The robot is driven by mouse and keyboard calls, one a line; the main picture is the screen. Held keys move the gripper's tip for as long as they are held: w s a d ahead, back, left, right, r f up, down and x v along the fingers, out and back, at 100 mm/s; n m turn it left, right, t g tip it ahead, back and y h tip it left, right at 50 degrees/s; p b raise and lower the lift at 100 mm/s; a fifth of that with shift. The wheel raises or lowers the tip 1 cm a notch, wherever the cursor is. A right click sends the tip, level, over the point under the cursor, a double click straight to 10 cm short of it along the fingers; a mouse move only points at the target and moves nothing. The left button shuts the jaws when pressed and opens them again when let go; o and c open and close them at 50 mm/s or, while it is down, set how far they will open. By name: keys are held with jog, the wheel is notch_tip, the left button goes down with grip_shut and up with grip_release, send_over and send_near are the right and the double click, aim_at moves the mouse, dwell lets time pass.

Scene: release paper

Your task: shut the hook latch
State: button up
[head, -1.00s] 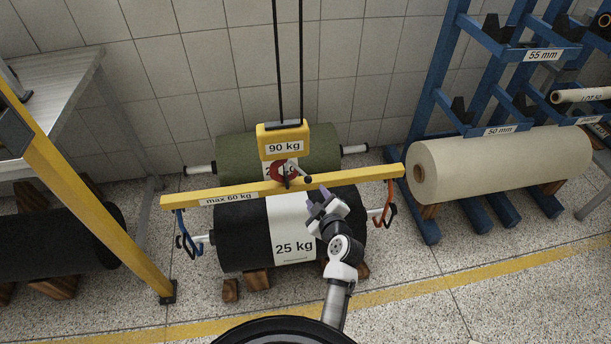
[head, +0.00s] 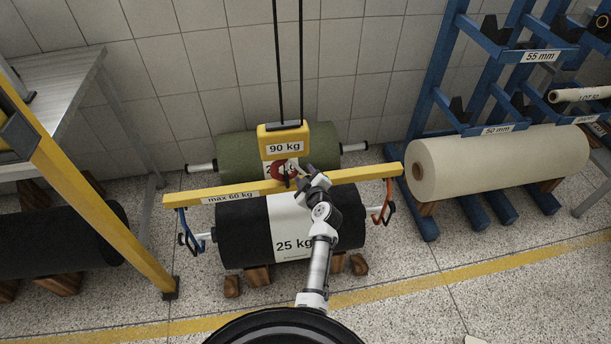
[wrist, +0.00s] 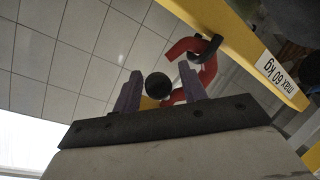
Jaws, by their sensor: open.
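The red hook (head: 284,168) hangs under the yellow 90 kg block (head: 284,142) and carries the yellow beam (head: 228,196) by a dark ring. The red hook also shows in the wrist view (wrist: 208,68), behind the right finger, with the dark ring (wrist: 204,48) through it. A round black knob (wrist: 158,86) shows between my purple fingers, with a gap on both sides; I cannot tell its depth. My gripper (head: 307,176) is open just right of the hook, seen also in the wrist view (wrist: 160,82). It mostly hides the latch lever in the head view.
Below the beam lies a black 25 kg roll (head: 238,232), with a green roll (head: 236,148) behind. A blue hook (head: 187,232) and an orange hook (head: 385,205) hang from the beam's ends. A cream roll (head: 500,165) lies right. Open floor is in front.

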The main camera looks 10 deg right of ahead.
grip_shut()
jog(key=shift+b, duration=0.35)
jog(key=n+b, duration=0.1)
jog(key=n+h+b, duration=0.1)
jog(key=shift+d+r+b, duration=0.3)
jog(key=shift+r+b, duration=0.1)
jog(key=shift+d+r+n+h+b, duration=0.2)
jog(key=shift+r+n+h+b, duration=1)
jog(key=shift+n+b, duration=0.5)
jog(key=shift+r, duration=0.1)
jog(key=shift+c, duration=0.2)
grip_release()
jog(key=shift+o, duration=0.2)
